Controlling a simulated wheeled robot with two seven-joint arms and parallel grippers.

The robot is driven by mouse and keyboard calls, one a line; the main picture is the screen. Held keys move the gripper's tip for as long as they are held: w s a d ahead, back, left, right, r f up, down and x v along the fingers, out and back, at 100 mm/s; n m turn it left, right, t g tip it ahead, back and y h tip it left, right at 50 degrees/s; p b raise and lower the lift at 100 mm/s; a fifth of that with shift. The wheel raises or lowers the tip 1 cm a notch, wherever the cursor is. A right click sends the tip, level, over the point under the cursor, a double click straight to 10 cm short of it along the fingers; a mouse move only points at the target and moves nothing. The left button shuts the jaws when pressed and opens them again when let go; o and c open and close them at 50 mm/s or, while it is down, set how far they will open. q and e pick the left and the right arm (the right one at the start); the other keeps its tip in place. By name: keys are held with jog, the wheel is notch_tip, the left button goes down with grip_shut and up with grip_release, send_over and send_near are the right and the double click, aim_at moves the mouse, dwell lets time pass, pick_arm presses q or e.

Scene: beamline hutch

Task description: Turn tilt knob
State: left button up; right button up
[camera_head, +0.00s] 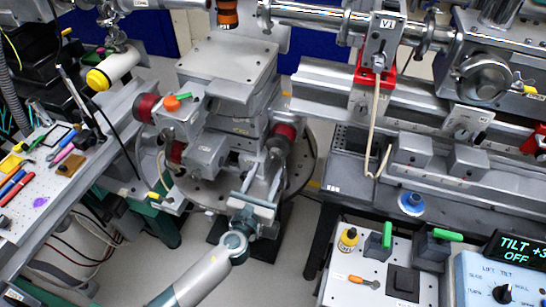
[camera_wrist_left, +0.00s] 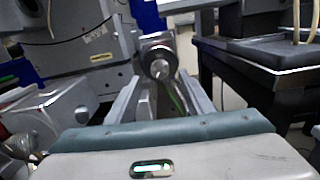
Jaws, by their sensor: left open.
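A grey stage stack (camera_head: 228,85) stands on a round plate and carries dark red knobs. One red knob (camera_head: 284,138) is on its right side; others are at the left (camera_head: 147,107) and lower left (camera_head: 176,152). No label shows which is the tilt knob. My left gripper (camera_head: 266,168) is open, just below the right-hand knob. In the left wrist view its two fingers (camera_wrist_left: 160,98) point forward, with a round grey part with a shaft (camera_wrist_left: 158,58) ahead between them. Whether the fingers touch it cannot be told. My right gripper is out of view.
A blue control box (camera_head: 500,280) marked LIFT, TILT has a black dial, with a TILT display (camera_head: 515,247) above. A rail with metal carriages (camera_head: 425,110) runs at the right. A pegboard (camera_head: 60,165) with tools is at the left. Open floor shows below the stage.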

aim_at(274, 156)
pick_arm(q)
jog(key=shift+x, duration=3.2)
jog(key=c, duration=1)
